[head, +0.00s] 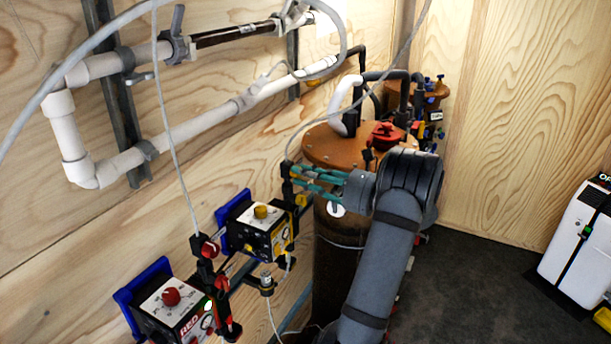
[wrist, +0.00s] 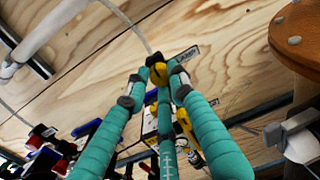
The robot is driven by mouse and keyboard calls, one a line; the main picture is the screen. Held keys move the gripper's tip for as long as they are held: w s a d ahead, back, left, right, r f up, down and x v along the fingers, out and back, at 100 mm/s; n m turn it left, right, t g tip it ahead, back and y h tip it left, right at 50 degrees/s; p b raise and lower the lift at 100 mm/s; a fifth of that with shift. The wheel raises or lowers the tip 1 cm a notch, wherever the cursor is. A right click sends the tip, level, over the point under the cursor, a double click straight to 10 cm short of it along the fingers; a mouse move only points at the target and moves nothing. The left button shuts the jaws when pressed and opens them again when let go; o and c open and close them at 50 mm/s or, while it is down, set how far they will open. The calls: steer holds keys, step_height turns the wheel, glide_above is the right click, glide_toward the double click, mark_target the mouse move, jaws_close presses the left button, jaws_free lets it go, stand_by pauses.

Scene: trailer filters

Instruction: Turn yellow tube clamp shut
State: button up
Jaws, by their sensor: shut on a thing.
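The yellow tube clamp (wrist: 158,77) shows as a small yellow piece between my fingertips in the wrist view. My gripper (wrist: 161,68) has teal wrapped fingers with dark tips, and they are shut on it. In the head view my gripper (head: 292,180) reaches left from the arm to the top of a black post beside the yellow-knobbed control box. The fingers hide most of the clamp there, so its turn angle cannot be told. Another yellow part (wrist: 184,120) shows below the fingertips in the wrist view.
The yellow-knobbed box (head: 260,228) and a red-knobbed box (head: 172,312) are mounted along the wooden wall. A tank with an orange-brown lid (head: 325,146) stands close behind my gripper. White pipes (head: 200,126) run along the wall above. Thin hoses hang nearby.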

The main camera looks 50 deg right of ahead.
jaws_close()
steer(key=shift+m+p, duration=0.4)
steer(key=m+p, duration=0.1)
steer(key=m, duration=0.1)
steer(key=m+p, duration=0.1)
steer(key=p, duration=0.1)
steer(key=shift+r+m, duration=0.2)
steer(key=shift+m, duration=0.2)
steer(key=m+p, duration=0.7)
steer(key=m, duration=0.1)
steer(key=shift+m+g, duration=0.4)
steer(key=shift+a+f+m+y+p, duration=0.15)
steer(key=shift+m+p, duration=0.45)
steer(key=shift+m, duration=0.35)
steer(key=shift+d+f+m+y+p, duration=0.15)
steer(key=shift+m+p, duration=0.45)
steer(key=shift+m, duration=0.35)
steer(key=shift+a, duration=0.1)
steer(key=o, duration=0.7)
jaws_free()
steer(key=shift+r, duration=0.15)
